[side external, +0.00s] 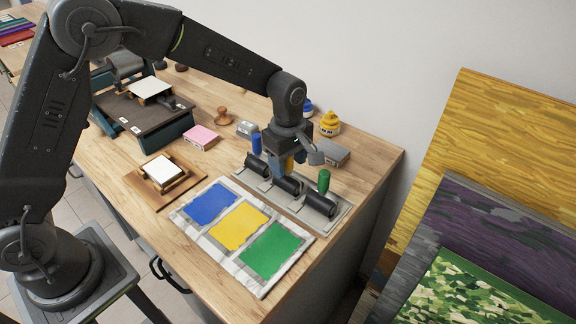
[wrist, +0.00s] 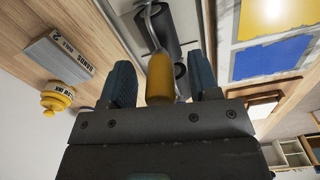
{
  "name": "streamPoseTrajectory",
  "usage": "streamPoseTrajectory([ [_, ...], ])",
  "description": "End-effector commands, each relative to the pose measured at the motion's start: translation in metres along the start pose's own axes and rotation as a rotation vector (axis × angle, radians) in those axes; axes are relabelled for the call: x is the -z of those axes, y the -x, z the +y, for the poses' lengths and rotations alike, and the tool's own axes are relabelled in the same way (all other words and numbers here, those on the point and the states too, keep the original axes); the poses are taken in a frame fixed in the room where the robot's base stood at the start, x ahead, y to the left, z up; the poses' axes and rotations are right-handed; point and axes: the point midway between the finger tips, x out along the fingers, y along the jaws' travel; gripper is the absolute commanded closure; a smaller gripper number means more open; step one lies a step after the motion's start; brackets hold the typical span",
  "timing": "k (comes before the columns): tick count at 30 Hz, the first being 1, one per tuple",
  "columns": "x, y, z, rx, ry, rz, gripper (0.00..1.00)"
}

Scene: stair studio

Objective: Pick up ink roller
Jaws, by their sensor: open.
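Three black ink rollers lie in a row on a grey tray (side external: 341,219). The left one has a blue handle (side external: 257,144), the middle roller (side external: 287,185) a yellow handle (wrist: 160,78), and the right roller (side external: 318,206) a green handle (side external: 323,181). My gripper (side external: 287,164) is low over the middle roller. In the wrist view, its open blue-grey fingers (wrist: 163,88) stand on either side of the yellow handle, with visible gaps. The black roller (wrist: 160,28) shows beyond the handle. The lower handle end is hidden behind the gripper body.
A cloth with blue, yellow and green ink patches (side external: 239,227) lies in front of the tray. A grey box (side external: 328,152) and a yellow ink jar (side external: 329,124) stand behind. A pink block (side external: 201,138), wooden stamp (side external: 223,115) and press (side external: 142,115) are to the left.

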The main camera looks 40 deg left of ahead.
Motion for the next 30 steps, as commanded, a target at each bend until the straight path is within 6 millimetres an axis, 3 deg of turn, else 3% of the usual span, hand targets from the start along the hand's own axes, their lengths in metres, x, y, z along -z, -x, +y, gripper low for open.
streamPoseTrajectory([
  [3,0.0000,0.0003,0.0000,0.000,0.000,0.000,0.46],
  [20,0.0000,0.0007,0.0000,0.000,0.000,0.000,0.99],
  [30,-0.0001,0.0083,0.0007,-0.003,0.000,0.000,1.00],
])
